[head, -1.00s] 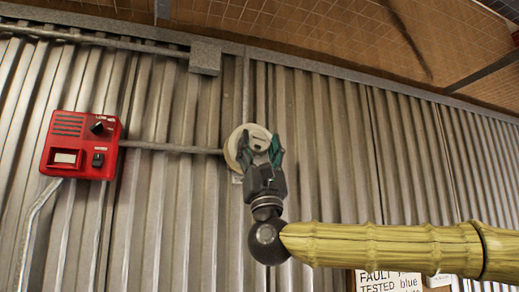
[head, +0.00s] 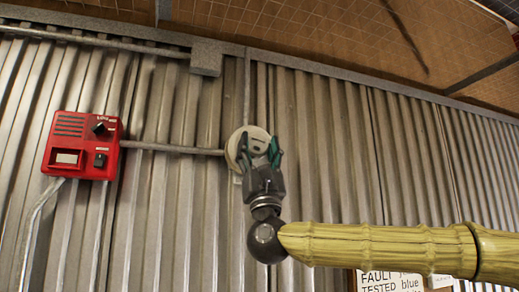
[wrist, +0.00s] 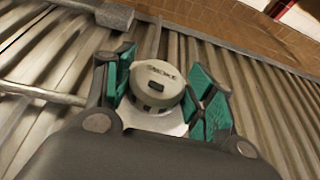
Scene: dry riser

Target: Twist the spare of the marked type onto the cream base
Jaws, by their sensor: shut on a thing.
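A round cream detector head (wrist: 157,82) marked "SMOKE" sits between the green-padded fingers of my gripper (wrist: 162,88) in the wrist view. My gripper (head: 259,153) is shut on it, seen in the head view from below at the wall. A cream round base (head: 233,147) shows at the left edge behind the fingers, on the corrugated wall. The head is right up against the base, largely covering it. I cannot tell whether the two are locked together. A pale plate (wrist: 150,119) shows below the head in the wrist view.
A red call panel (head: 82,145) is on the wall at left, joined to the base by a horizontal conduit (head: 172,148). A grey junction box (head: 206,58) hangs above. A sign (head: 390,280) with "FAULT" and "TESTED blue" shows low, under my arm.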

